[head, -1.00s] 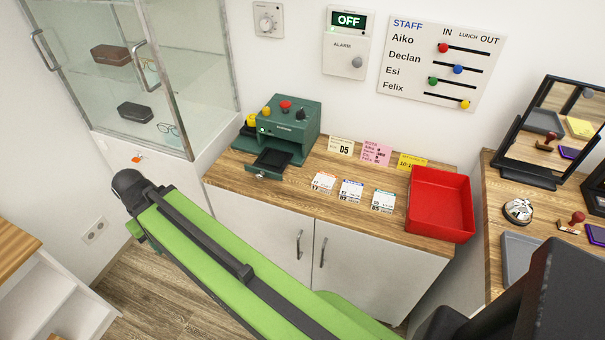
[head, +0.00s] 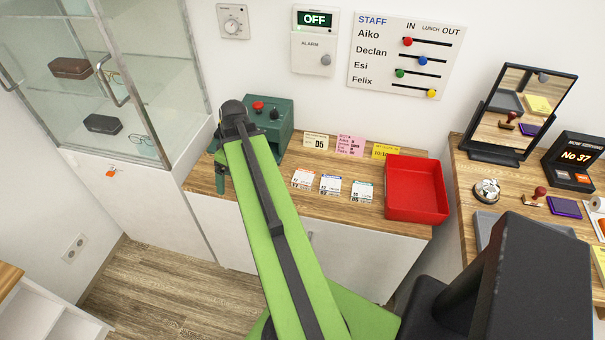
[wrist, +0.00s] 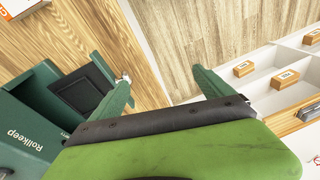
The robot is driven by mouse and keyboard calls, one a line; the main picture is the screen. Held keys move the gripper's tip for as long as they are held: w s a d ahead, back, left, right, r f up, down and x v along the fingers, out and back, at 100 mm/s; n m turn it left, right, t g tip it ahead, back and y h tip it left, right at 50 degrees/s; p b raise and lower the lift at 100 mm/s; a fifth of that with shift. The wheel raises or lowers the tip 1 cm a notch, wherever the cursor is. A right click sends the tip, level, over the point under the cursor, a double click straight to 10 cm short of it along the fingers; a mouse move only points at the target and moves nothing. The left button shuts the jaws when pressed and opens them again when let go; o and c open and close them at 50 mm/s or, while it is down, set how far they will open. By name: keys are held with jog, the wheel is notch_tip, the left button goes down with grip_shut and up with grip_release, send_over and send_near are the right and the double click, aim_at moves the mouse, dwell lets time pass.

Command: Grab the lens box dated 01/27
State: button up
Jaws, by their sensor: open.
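Three small white lens boxes stand in a row on the wooden counter in the head view: one with an orange-red band (head: 303,180), one with a blue band (head: 330,185) and one with a teal band (head: 362,190). Their printed dates are too small to read surely, so I cannot tell which is 01/27. In the wrist view a white box with orange print (wrist: 22,5) is cut off at the top left corner. My gripper (wrist: 160,76) is open and empty, with its green fingers apart beside the green machine, left of the boxes.
The green machine (head: 280,122) stands at the counter's left end, partly behind my arm; its dark drawer (wrist: 80,90) is close to one finger. Note cards (head: 350,146) stand behind the boxes. A red tray (head: 416,213) is right of them. A glass cabinet (head: 165,60) stands left.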

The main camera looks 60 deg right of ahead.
jog(key=s+d+r+t+p, duration=0.15)
jog(key=s+d+r, duration=0.25)
jog(key=s+d, duration=0.7)
jog(key=n+t+p, duration=0.1)
jog(key=p, duration=0.1)
send_near(305, 177)
jog(key=f+b, duration=0.1)
jog(key=b, duration=0.2)
jog(key=f+b, duration=0.1)
jog(key=b, duration=0.3)
jog(key=w+a+f+b, duration=0.1)
jog(key=b, duration=0.3)
jog(key=shift+f+h, duration=0.3)
jog(key=shift+w+f, duration=0.1)
jog(key=b+x, duration=0.5)
jog(key=shift+w, duration=0.2)
jog(key=shift+c, duration=0.4)
